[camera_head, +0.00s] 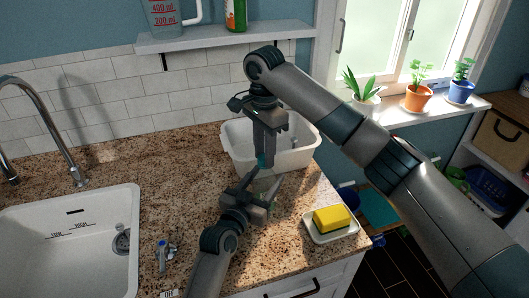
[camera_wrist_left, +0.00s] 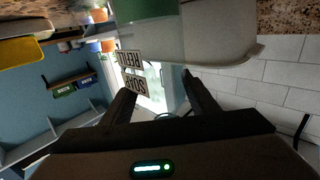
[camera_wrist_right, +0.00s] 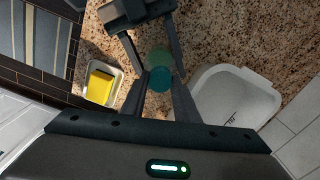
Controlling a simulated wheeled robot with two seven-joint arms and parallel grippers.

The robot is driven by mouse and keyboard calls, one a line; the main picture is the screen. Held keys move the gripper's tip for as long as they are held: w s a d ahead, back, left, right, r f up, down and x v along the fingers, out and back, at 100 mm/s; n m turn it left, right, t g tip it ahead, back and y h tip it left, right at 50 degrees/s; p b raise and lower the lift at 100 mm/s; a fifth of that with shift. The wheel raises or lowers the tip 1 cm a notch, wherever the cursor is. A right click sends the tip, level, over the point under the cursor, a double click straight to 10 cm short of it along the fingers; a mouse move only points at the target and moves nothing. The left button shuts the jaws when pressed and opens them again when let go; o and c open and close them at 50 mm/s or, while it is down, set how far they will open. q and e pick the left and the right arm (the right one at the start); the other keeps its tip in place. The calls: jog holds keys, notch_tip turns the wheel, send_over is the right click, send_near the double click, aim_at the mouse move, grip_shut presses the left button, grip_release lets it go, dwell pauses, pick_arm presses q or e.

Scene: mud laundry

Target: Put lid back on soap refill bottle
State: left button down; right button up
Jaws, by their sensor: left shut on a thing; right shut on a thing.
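The soap refill bottle (camera_head: 264,185) is translucent and stands over the counter near its right end. Its "SOAP REFILL" label (camera_wrist_left: 132,72) shows close up in the left wrist view. My left gripper (camera_head: 262,194) is shut on the bottle from the near side, and its fingers partly hide it. The teal lid (camera_head: 263,160) is directly above the bottle, between the fingertips of my right gripper (camera_head: 266,162). It also shows in the right wrist view (camera_wrist_right: 160,78). My right gripper points down and is shut on the lid. I cannot tell whether lid and bottle touch.
A white basin (camera_head: 295,158) stands just behind the bottle. A yellow sponge (camera_head: 332,218) lies on a white dish (camera_head: 330,237) at the counter's right edge. The sink (camera_head: 70,240) and faucet (camera_head: 50,130) are at left. A shelf (camera_head: 220,36) hangs above.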

jog(key=m, duration=1.1)
jog(key=o, duration=1)
jog(key=shift+r, duration=0.1)
jog(key=shift+r, duration=2.2)
